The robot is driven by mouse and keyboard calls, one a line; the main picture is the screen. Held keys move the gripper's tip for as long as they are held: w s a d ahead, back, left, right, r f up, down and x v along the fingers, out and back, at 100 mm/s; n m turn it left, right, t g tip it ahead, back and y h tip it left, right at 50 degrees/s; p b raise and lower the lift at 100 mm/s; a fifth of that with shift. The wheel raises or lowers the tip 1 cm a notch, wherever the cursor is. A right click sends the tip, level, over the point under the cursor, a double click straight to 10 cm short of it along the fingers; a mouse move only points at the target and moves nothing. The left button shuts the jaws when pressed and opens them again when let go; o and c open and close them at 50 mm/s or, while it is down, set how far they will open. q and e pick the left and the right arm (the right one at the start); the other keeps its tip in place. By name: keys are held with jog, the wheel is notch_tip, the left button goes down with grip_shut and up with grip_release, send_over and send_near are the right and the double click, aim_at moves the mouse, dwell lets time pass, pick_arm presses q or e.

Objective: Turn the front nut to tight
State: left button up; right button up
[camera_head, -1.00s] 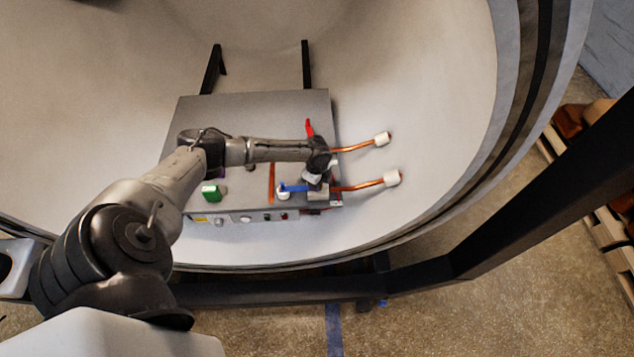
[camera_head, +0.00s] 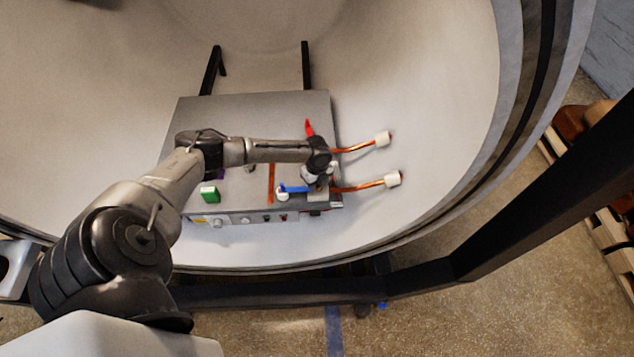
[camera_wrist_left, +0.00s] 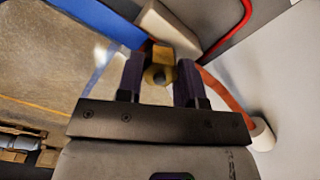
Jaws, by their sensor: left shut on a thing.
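My left gripper (camera_head: 318,184) reaches down over the front right corner of the grey box, beside the blue handle (camera_head: 294,188). In the left wrist view, my left gripper's two dark fingers (camera_wrist_left: 160,82) are on either side of the brass front nut (camera_wrist_left: 162,66) and shut on it. A dark round end shows in the nut's middle. The head view does not show the nut clearly, as the arm's end covers it. The front copper pipe (camera_head: 362,186) runs right from there to a white end piece (camera_head: 392,178). My right gripper is not in view.
The grey box (camera_head: 245,108) stands inside the round furnace chamber (camera_head: 430,90). A red handle (camera_head: 309,127) and a rear copper pipe (camera_head: 358,147) with a white end (camera_head: 383,138) lie behind the gripper.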

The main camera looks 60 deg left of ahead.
pick_arm(q)
jog(key=shift+r, duration=0.1)
jog(key=o, duration=0.7)
jog(key=shift+o, duration=1.2)
notch_tip(320, 180, up, 14)
